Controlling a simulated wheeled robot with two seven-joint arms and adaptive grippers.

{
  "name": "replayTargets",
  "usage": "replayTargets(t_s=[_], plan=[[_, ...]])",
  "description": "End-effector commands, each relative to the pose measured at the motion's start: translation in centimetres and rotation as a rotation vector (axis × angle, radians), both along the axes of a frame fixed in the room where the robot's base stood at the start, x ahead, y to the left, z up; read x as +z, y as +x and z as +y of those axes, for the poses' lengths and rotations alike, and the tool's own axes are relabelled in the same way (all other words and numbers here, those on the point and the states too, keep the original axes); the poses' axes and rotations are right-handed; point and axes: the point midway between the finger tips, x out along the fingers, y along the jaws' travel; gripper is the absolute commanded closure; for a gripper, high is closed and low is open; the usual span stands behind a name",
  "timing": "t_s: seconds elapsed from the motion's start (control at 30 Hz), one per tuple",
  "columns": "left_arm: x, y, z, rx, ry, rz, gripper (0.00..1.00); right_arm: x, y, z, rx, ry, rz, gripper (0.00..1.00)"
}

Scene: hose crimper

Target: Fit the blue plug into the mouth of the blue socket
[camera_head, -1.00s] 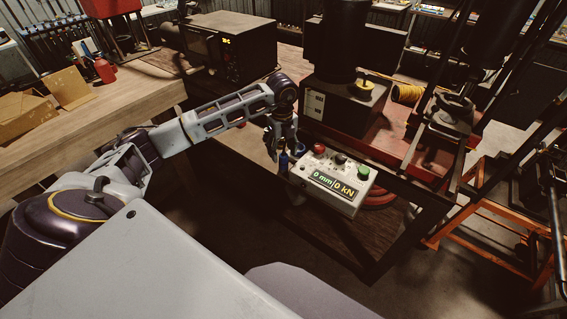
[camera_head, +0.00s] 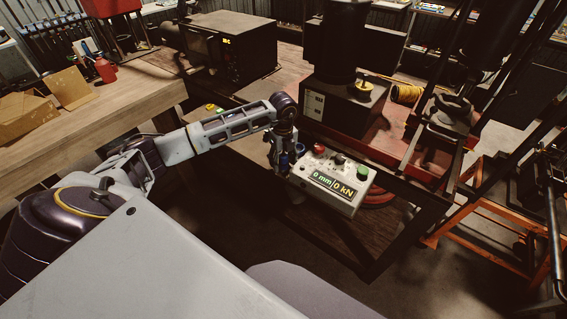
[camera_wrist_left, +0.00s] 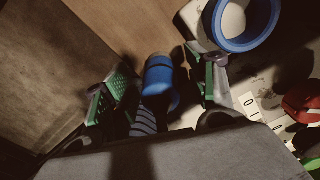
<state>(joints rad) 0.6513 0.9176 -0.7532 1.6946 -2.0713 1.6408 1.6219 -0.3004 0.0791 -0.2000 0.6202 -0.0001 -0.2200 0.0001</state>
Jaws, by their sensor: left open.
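My left gripper (camera_head: 284,160) hangs at the left end of the control box, and its fingers are small and dark in the head view. In the left wrist view the gripper (camera_wrist_left: 166,78) is open, with green-padded fingers to either side of the blue plug (camera_wrist_left: 159,74). The plug is a short blue cylinder above a dark striped piece, with visible gaps to both fingers. The blue socket (camera_wrist_left: 222,38) is a wide blue ring with a pale inside, at the upper right beyond the right finger. The plug and socket are apart. My right gripper is not in view.
The white control box (camera_head: 333,186) has red, black and green knobs and a display reading 0 mm, 0 kN. A dark press (camera_head: 341,104) stands behind it. A wooden bench (camera_head: 80,128) is at left. An orange frame (camera_head: 480,214) is at right.

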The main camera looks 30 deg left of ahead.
Motion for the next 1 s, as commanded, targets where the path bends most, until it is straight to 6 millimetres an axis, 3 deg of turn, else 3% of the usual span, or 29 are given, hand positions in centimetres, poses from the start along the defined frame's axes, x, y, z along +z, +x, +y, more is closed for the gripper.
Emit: replayTargets(t_s=[0.17,0.57,1.0], plan=[[0.03,0.0,-0.01,0.0,0.0,0.0,0.43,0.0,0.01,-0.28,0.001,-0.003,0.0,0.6],[0.04,0.01,0.0,0.0,0.0,0.0,0.95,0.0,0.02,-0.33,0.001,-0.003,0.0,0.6],[0.83,0.09,0.0,0.0,-0.001,-0.002,0.96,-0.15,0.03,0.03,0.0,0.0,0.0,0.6]])
